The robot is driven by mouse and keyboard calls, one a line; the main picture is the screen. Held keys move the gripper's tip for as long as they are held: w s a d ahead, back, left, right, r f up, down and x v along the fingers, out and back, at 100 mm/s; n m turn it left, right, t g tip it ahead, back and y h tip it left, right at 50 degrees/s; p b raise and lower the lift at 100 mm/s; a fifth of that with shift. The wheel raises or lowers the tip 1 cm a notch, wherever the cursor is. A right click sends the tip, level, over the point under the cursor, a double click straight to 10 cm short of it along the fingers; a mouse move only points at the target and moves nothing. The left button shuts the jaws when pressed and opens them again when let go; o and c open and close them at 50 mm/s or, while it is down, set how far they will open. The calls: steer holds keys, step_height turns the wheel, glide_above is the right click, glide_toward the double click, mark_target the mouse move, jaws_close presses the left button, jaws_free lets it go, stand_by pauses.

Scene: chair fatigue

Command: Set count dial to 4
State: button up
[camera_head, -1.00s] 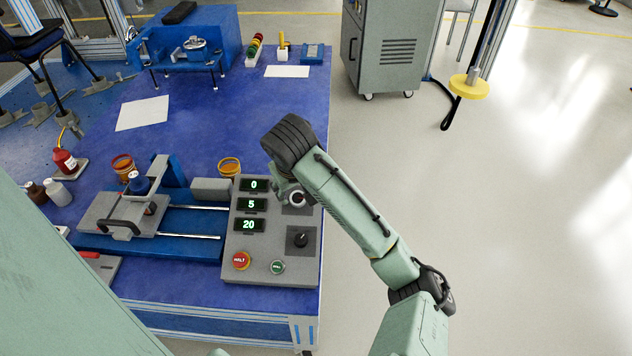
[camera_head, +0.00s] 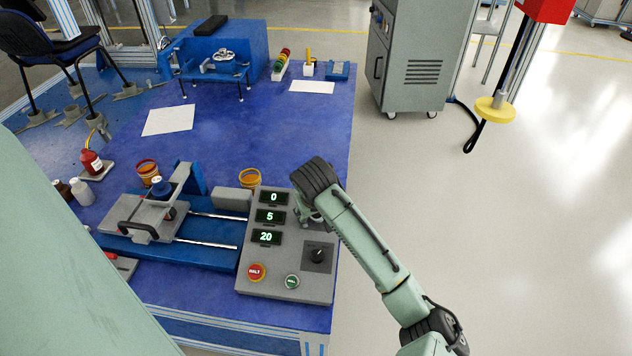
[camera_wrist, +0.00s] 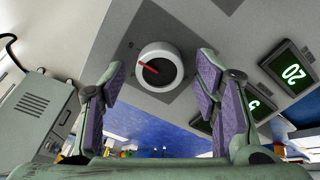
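The grey control panel (camera_head: 285,222) on the blue table has three green displays reading 0 (camera_head: 274,198), 5 (camera_head: 270,216) and 20 (camera_head: 266,237). A black lower dial (camera_head: 317,256) is in clear view. The upper dial is mostly hidden by my wrist in the head view. In the wrist view, a round dial (camera_wrist: 160,66) with a white rim and red pointer faces me, its pointer toward the upper left. My gripper (camera_wrist: 163,72) is open, its purple-padded fingers on either side of that dial, with visible gaps.
A red HALT button (camera_head: 256,272) and a green button (camera_head: 292,282) sit low on the panel. A sliding fixture (camera_head: 140,217) with rails stands to its left. A grey cabinet (camera_head: 412,65) stands behind right.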

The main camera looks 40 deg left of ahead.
steer(key=c, duration=1.1)
steer(key=shift+n, duration=0.4)
steer(key=n+p, duration=0.1)
steer(key=n, duration=0.4)
steer(key=shift+n, duration=0.3)
steer(key=n, duration=0.5)
steer(key=shift+s+g, duration=0.1)
steer(key=shift+g, duration=0.3)
steer(key=shift+n, duration=0.3)
steer(key=o, duration=1.1)
